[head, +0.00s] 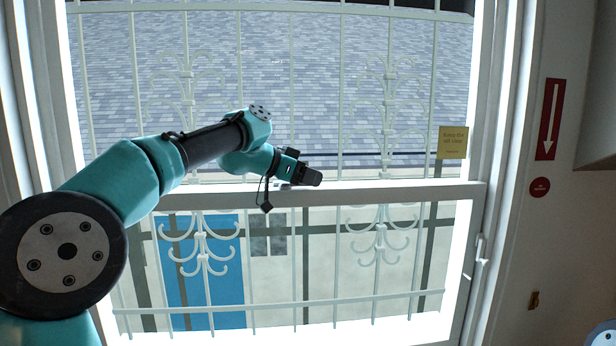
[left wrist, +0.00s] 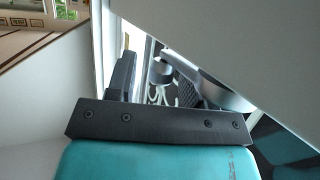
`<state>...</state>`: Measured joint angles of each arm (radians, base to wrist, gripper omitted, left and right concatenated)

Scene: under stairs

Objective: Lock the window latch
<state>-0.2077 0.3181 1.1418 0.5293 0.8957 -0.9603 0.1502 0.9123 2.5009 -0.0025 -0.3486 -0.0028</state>
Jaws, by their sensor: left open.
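The window latch is a smooth silver-grey piece on the middle rail of the window. In the left wrist view the latch (left wrist: 222,97) curves out behind the right-hand finger, and a rounded silver end shows in the gap between the fingers. In the head view only a small grey bit of the latch (head: 284,186) shows below my gripper. My left gripper (head: 311,178) is just above the middle rail; its two dark fingers also show in the left wrist view (left wrist: 157,85), apart. Contact with the latch cannot be told. My right gripper is out of view.
The window's middle rail (head: 400,191) runs across below the gripper. White metal bars (head: 388,110) stand outside the glass. A yellow note (head: 453,142) is on the right of the pane. A white handle (head: 480,248) sits on the right frame. A red arrow sign (head: 550,118) hangs on the wall.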

